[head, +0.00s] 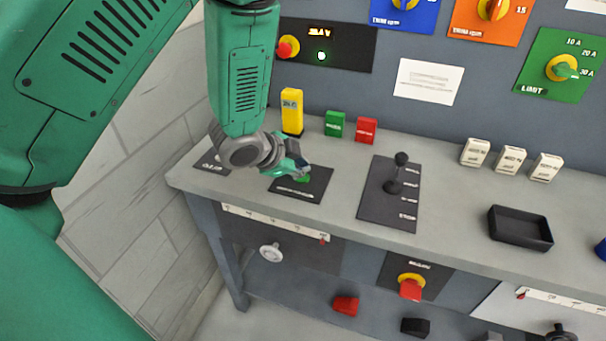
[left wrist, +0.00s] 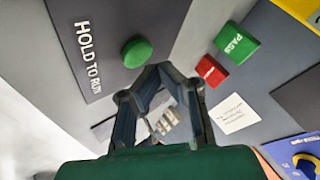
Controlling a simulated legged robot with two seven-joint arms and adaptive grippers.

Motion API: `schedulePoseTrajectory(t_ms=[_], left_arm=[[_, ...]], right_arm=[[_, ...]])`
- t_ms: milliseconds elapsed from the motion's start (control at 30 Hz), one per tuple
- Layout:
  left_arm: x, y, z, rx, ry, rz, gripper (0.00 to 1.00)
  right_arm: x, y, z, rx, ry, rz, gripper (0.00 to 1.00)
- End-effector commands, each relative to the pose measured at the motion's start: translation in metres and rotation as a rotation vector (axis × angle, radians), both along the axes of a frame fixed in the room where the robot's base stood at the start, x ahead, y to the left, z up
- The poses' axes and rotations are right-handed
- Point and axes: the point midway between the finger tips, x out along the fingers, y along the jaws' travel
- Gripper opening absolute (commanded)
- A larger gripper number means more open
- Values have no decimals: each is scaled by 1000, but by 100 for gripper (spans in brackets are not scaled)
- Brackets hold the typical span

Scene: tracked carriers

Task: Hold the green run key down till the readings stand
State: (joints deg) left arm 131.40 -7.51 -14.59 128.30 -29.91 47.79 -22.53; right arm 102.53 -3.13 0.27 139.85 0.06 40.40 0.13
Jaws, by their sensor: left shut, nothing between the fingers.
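The green run key (head: 303,179) is a round button on a dark plate (head: 312,191) at the left of the bench. In the left wrist view the whole green key (left wrist: 137,53) shows beside the words HOLD TO RUN. My left gripper (head: 301,169) is shut and empty, with its tips close over the key in the head view. In the left wrist view the gripper tips (left wrist: 158,68) lie just beside the key; I cannot tell whether they touch it. A lit display (head: 320,32) on the back panel shows a reading in V, too small to read surely. My right gripper is out of view.
A yellow meter (head: 292,111), a green block (head: 335,124) and a red block (head: 365,130) stand behind the key. A black lever (head: 398,174) stands to its right. A black tray (head: 520,228) and several white blocks (head: 510,160) are further right.

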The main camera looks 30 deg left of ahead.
Motion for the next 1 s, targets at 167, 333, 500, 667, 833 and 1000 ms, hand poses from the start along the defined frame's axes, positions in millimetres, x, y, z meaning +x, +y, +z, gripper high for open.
schedulePoseTrajectory(t_ms=[167, 333, 500, 667, 833, 1000], left_arm=[[0, 0, 1, 0, 0, 0, 0], [0, 0, 13, 0, -1, 1, 0], [0, 0, 31, 0, -1, 1, 0], [0, 0, 47, 0, 0, 0, 0], [0, 0, 51, 0, 0, 0, 0], [0, 0, 49, 0, 0, 0, 0]], right_arm=[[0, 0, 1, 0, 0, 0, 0], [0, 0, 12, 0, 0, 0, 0], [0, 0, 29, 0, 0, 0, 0], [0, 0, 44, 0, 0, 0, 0], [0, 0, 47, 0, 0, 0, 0], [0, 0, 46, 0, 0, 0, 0]])
